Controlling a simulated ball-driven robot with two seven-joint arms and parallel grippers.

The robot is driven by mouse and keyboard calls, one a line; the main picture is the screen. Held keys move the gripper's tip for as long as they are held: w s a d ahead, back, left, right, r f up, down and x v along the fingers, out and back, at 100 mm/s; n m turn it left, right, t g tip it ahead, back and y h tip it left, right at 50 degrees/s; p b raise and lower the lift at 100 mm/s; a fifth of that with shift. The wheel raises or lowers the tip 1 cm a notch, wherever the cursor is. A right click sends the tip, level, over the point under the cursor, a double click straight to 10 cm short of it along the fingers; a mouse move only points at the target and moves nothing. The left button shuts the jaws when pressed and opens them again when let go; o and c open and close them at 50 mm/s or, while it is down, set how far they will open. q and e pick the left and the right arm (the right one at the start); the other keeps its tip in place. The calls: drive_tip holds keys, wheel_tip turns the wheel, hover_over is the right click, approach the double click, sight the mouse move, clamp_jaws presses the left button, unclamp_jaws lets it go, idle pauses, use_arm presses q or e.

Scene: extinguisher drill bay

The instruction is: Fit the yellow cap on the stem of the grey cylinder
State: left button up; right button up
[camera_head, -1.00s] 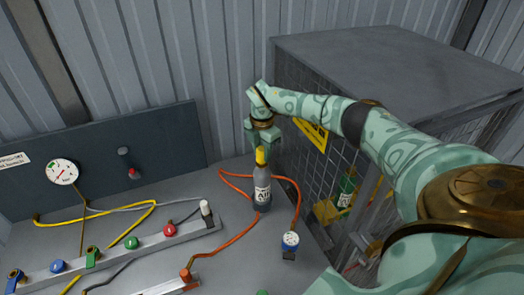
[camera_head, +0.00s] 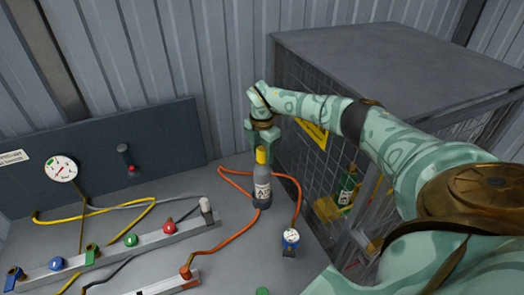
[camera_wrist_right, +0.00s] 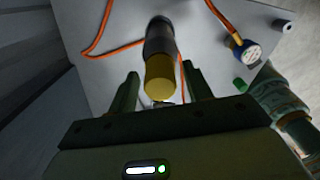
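The grey cylinder (camera_head: 262,188) stands upright on the bench, with a pale label on its front. The yellow cap (camera_head: 261,155) sits at its top, in line with it; the stem itself is hidden. My right gripper (camera_head: 262,147) is above and around the cap, pointing down. In the right wrist view, the yellow cap (camera_wrist_right: 160,80) lies between the two fingers of the right gripper (camera_wrist_right: 160,75), with a visible gap on each side. The grey cylinder (camera_wrist_right: 160,40) extends beyond it. My left gripper is out of view.
An orange hose (camera_head: 228,178) loops around behind the cylinder, to a blue gauge (camera_head: 290,238) in front right. A mesh cage (camera_head: 300,85) stands close on the right. A manifold rail (camera_head: 140,250) and a dark gauge panel (camera_head: 105,150) are on the left.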

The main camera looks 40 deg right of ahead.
wheel_tip(320, 180, up, 16)
drive_tip(key=shift+r+p, duration=0.15)
drive_tip(key=shift+p, duration=0.45)
